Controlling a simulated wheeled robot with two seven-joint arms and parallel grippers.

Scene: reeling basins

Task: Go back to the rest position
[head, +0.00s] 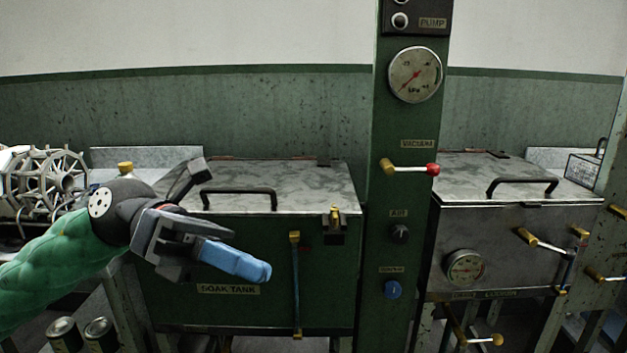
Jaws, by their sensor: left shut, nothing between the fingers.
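My left gripper (258,268) is in the head view at the left of centre, its arm coming in from the left edge. Its blue fingers are shut with nothing between them and point right and slightly down. In the picture they overlap the front of the green soak tank (317,290), above its label. Whether they touch the tank, I cannot tell. The tank's grey lid (310,180) is down, with a dark handle on top. My right gripper is not in view.
A green column (402,200) with a gauge, a red-tipped vacuum lever (410,168) and knobs stands right of the tank. A steel basin (490,235) with a closed lid and projecting brass-ended handles is further right. Spoked reels (48,183) and cans (65,333) are at left.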

